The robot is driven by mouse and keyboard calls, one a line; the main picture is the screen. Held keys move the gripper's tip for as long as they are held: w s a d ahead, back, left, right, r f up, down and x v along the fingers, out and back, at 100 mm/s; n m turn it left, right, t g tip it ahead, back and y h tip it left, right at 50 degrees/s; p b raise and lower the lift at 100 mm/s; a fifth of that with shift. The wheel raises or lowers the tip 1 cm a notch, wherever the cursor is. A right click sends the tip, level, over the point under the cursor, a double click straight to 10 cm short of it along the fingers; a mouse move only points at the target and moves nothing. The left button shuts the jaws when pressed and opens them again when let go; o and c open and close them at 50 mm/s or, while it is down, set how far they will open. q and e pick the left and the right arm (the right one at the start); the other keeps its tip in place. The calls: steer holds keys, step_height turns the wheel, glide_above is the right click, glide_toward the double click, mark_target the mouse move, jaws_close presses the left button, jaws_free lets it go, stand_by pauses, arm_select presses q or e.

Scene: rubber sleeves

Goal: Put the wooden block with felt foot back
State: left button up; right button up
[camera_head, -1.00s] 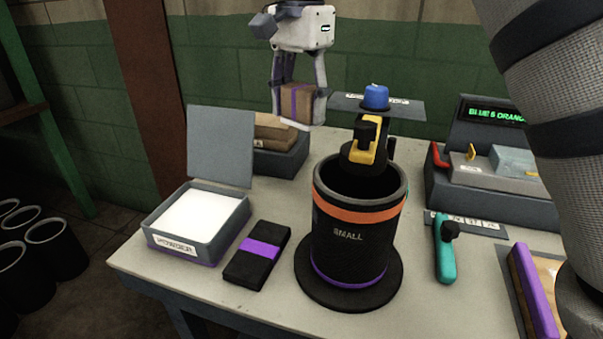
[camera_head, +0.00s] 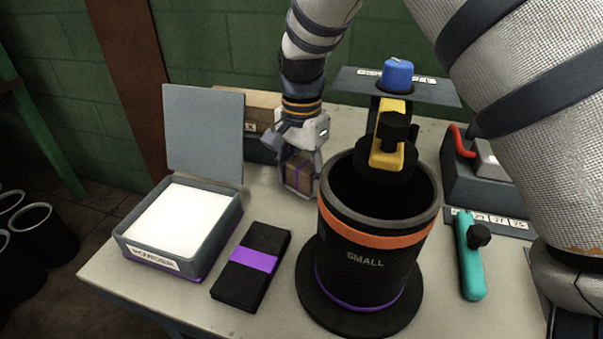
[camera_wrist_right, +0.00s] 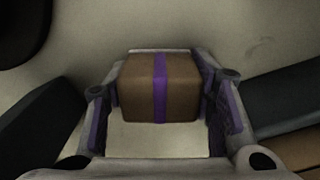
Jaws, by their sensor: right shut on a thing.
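The wooden block (camera_head: 299,172) is brown with a purple band around it. It also shows in the right wrist view (camera_wrist_right: 138,88), between the two fingers. My right gripper (camera_head: 298,178) is shut on it, pointing down over the back of the table, just behind and left of the black cylinder. I cannot tell whether the block touches the table. Its underside and any felt foot are hidden. My left gripper is not in view.
The black cylinder (camera_head: 365,262) marked SMALL stands on a round base. A powder box (camera_head: 150,258) with a raised lid and a black purple-banded block (camera_head: 240,288) are at left. A grey bin (camera_head: 258,148) stands behind. A teal tool (camera_head: 470,262) lies at right.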

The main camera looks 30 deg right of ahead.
mark_target(302, 165)
steer(key=o, duration=1.3)
step_height(302, 165, up, 12)
steer(key=shift+r, duration=0.15)
